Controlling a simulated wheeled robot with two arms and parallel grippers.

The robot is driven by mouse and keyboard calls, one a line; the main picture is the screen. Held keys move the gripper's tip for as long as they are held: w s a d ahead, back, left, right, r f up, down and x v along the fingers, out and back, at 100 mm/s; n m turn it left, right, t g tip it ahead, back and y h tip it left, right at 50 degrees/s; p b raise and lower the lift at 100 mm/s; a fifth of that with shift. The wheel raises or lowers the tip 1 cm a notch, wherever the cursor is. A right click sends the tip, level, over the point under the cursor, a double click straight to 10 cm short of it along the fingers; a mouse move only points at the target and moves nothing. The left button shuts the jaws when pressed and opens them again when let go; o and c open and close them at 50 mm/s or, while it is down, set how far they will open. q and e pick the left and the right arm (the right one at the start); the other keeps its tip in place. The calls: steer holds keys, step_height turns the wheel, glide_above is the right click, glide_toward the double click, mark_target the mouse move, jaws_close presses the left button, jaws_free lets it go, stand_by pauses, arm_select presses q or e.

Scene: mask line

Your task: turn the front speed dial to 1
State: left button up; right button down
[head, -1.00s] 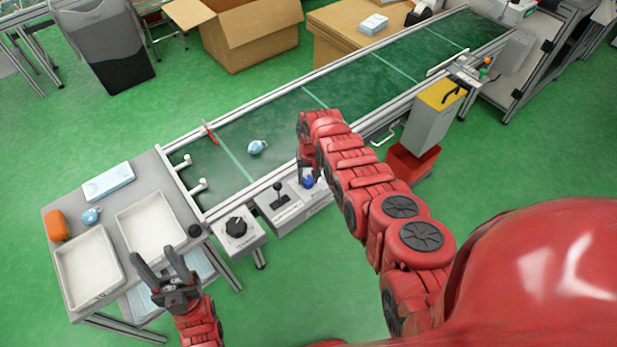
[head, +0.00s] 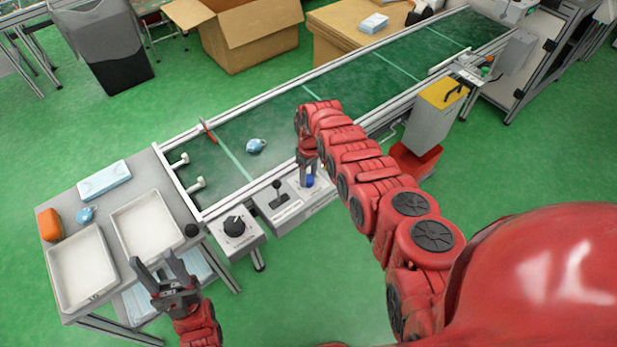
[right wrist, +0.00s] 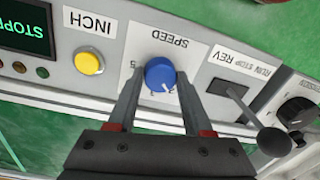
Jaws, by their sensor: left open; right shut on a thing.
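The front speed dial is a round blue knob on a pale control box, seen in the head view (head: 310,182) and close up in the right wrist view (right wrist: 160,75). An upside-down SPEED label (right wrist: 168,43) is beside it. A white pointer mark shows on its lower right part in the wrist view; small digits around it are partly hidden. My right gripper (head: 308,174) is shut on the dial, one finger on each side. My left gripper (head: 155,263) is open and empty in front of the side table.
A yellow INCH button (right wrist: 89,62) and a RUN STOP REV lever (right wrist: 272,140) flank the dial. A black knob (head: 235,225) is on the box further left. The conveyor belt (head: 360,95) carries a small bluish item (head: 256,146). White trays (head: 82,268) lie on the table.

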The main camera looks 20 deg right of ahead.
mark_target(308, 175)
steer(key=n+b, duration=0.2)
steer(key=n, duration=0.3)
steer(key=shift+f, duration=0.1)
steer(key=shift+w+n+b, duration=0.1)
steer(key=shift+n+b, duration=0.75)
steer(key=shift+n, duration=0.95)
steer(key=shift+c, duration=1.6)
jaws_free()
step_height(308, 175, up, 18)
steer(key=shift+w+f, duration=0.2)
steer(key=shift+w, duration=0.2)
